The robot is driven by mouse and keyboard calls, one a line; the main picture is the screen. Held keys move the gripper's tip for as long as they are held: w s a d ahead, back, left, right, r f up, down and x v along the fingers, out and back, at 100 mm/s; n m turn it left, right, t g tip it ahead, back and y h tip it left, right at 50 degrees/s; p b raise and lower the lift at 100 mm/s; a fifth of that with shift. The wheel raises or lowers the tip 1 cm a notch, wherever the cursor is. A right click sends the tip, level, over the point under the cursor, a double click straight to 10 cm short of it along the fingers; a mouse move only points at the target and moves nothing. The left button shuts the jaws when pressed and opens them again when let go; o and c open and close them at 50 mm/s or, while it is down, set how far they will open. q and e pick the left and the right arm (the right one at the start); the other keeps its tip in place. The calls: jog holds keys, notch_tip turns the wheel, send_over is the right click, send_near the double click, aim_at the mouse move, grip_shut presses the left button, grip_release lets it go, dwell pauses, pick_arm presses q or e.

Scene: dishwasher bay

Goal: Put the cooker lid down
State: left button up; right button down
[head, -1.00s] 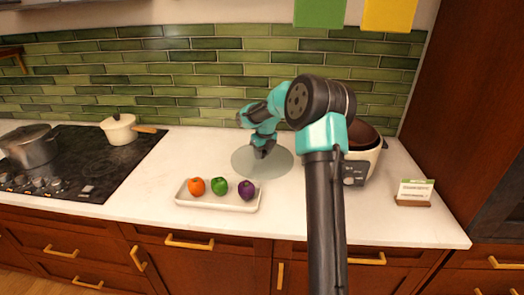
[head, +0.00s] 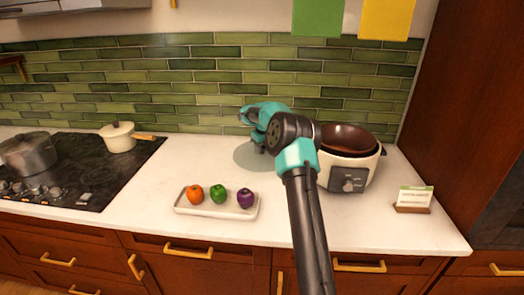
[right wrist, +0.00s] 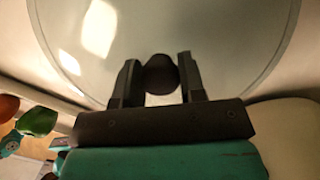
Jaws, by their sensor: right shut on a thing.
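The cooker lid (head: 244,156) is a round, clear glass disc with a dark knob. In the head view it is left of the cooker, over the white counter, partly hidden by my right arm. I cannot tell whether it touches the counter. My right gripper (head: 261,148) is at the lid's middle. In the right wrist view, the right gripper (right wrist: 158,82) has its two fingers shut on the knob (right wrist: 161,74), with the glass (right wrist: 210,40) beyond. The cooker (head: 347,172) is white with a dark open bowl and stands uncovered. My left gripper is not in view.
A white tray (head: 217,212) with orange, green and purple vegetables lies in front of the lid. A small card stand (head: 413,200) is at the right. A cream pan (head: 118,137) and a steel pot (head: 28,153) stand on the black hob. Counter left of the lid is clear.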

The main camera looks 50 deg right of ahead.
jog(key=shift+w+d+f, duration=0.2)
jog(key=shift+w+d, duration=1.55)
jog(key=shift+d, duration=0.25)
jog(key=shift+f, duration=1.75)
jog(key=shift+f, duration=0.15)
jog(key=c, duration=0.7)
grip_release()
notch_tip(320, 180, up, 12)
jog(key=s, duration=0.1)
jog(key=shift+s+a, duration=0.15)
jog(key=shift+s, duration=0.25)
